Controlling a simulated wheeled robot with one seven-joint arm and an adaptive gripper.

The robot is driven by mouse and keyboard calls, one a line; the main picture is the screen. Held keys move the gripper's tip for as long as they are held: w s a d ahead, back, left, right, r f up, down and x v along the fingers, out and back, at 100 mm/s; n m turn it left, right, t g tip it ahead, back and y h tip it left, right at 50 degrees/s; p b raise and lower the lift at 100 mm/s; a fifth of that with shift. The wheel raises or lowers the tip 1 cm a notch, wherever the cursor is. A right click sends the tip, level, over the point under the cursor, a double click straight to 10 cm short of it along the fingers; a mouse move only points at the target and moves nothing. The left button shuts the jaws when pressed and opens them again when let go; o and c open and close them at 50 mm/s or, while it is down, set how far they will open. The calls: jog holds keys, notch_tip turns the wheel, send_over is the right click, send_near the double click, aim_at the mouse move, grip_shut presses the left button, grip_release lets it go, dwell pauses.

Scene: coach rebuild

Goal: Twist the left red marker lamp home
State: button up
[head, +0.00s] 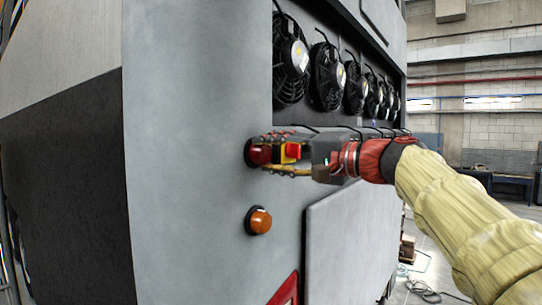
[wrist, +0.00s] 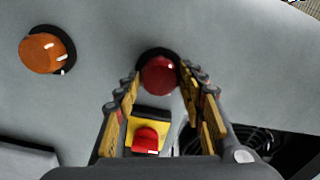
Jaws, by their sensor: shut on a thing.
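The red marker lamp (head: 259,153) sits in its dark round base on the grey coach panel. In the wrist view the red lamp (wrist: 159,75) lies between my fingertips, with the dark base ring showing behind it. My gripper (head: 263,153) reaches in from the right and is shut on the lamp, one finger on each side. The gripper (wrist: 158,78) also shows in the wrist view, with yellow pads along its fingers. I cannot tell how far the lamp is turned in its base.
An orange lamp (head: 258,220) is mounted below the red one. A red button on a yellow plate (wrist: 147,138) shows between my fingers in the wrist view. Several black fans (head: 290,72) line the open bay above. A grey panel (head: 350,245) is at lower right.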

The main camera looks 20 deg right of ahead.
jog(key=shift+m, duration=1.1)
jog(key=o, duration=1.2)
jog(key=shift+c, duration=0.2)
jog(key=v, duration=1.2)
